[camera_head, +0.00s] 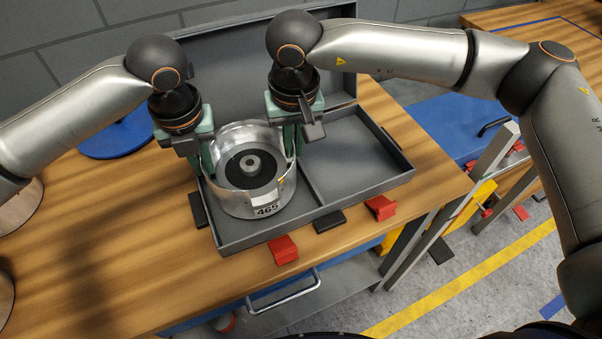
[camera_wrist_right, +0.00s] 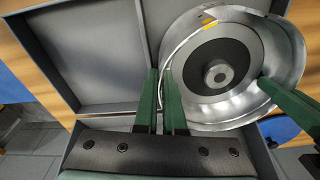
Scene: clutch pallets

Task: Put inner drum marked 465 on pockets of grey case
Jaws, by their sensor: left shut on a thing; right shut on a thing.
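The inner drum (camera_head: 266,203) is a round silver metal ring with a dark disc and hub inside and a label reading 465 on its front. It is upright in or just over the left pocket of the open grey case (camera_head: 355,184); whether it touches the floor cannot be told. My left gripper (camera_head: 205,165) is shut on its left rim. My right gripper (camera_head: 291,140) is shut on its right back rim. In the right wrist view the drum (camera_wrist_right: 262,55) has its rim between the green fingers of my right gripper (camera_wrist_right: 162,95).
The right pocket of the case is empty, and its lid stands open behind. Red clips (camera_head: 284,249) and black latches (camera_head: 329,221) sit along the case's front on the wooden table (camera_head: 130,240). A blue disc (camera_head: 115,140) lies at the left. A blue surface (camera_head: 450,125) is at the right.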

